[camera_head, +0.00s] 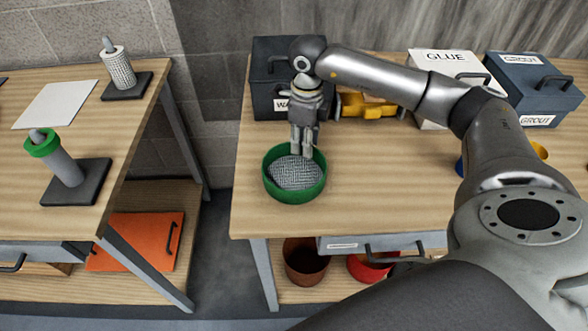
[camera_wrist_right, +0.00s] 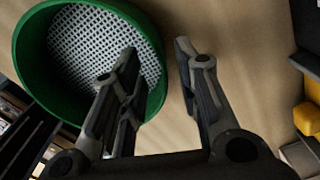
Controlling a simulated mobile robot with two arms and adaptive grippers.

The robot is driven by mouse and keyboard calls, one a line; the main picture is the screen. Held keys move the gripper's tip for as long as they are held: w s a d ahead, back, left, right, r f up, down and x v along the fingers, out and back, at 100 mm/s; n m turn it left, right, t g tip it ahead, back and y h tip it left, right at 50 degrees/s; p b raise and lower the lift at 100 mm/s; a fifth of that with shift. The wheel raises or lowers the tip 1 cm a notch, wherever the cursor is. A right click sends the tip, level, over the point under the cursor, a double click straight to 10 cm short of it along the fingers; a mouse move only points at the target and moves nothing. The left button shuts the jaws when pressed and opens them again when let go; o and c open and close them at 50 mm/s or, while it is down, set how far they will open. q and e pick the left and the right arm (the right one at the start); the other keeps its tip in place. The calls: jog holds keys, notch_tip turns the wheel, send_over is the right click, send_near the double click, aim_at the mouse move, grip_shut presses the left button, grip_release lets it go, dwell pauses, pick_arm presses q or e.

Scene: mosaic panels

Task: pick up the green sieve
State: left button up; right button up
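The green sieve (camera_head: 294,174), a round green rim with a grey mesh floor, sits on the right-hand wooden bench near its front left corner. It also shows in the right wrist view (camera_wrist_right: 88,50) at upper left. My right gripper (camera_head: 302,150) points down at the far right part of the sieve's rim. In the right wrist view my right gripper (camera_wrist_right: 158,50) is open, one finger over the mesh and the other outside the sieve. The rim appears between the fingers; contact cannot be told. My left gripper is not in view.
Behind stand a dark box (camera_head: 272,75), yellow pieces (camera_head: 366,104), a GLUE box (camera_head: 448,62) and a grout box (camera_head: 535,88). The bench (camera_head: 390,165) is clear right of the sieve. A gap separates it from the left bench, which bears a green-topped stand (camera_head: 62,168).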

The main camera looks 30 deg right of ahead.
jog(key=shift+f, duration=1.05)
grip_shut()
jog(key=shift+r, duration=0.1)
